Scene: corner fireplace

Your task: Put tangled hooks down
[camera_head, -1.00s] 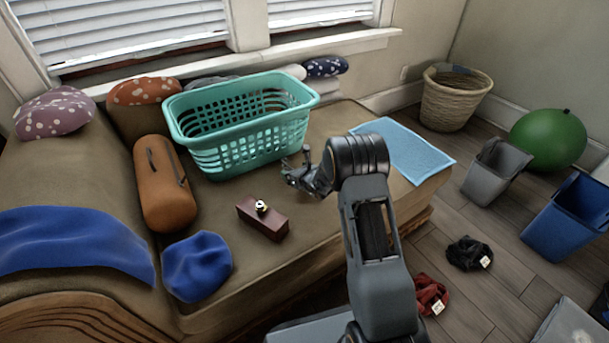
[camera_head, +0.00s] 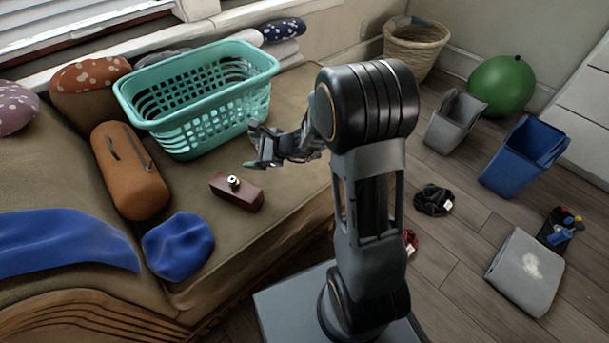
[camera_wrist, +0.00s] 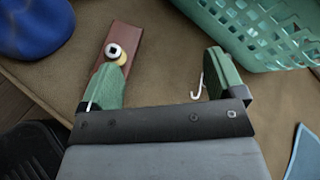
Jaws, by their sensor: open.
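My gripper (camera_head: 257,151) is over the couch seat, above and right of the brown box (camera_head: 237,192). In the wrist view its green fingers (camera_wrist: 163,68) are wide apart, with bare seat between them. A small white hook (camera_wrist: 197,88) shows against the inner side of the right finger; I cannot tell whether it hangs there or touches. A short pale sliver shows by the left finger. The brown box also shows in the wrist view (camera_wrist: 124,40), partly behind the left finger, with a small round black-and-white piece and a yellow piece on top. No clear tangle of hooks shows.
A teal laundry basket (camera_head: 190,135) stands behind the box. An orange bolster (camera_head: 130,170) and a blue cushion (camera_head: 178,246) lie left of it. Grey (camera_head: 455,120) and blue (camera_head: 524,155) bins, dark cloth (camera_head: 433,200) and a grey cushion (camera_head: 526,270) are on the floor.

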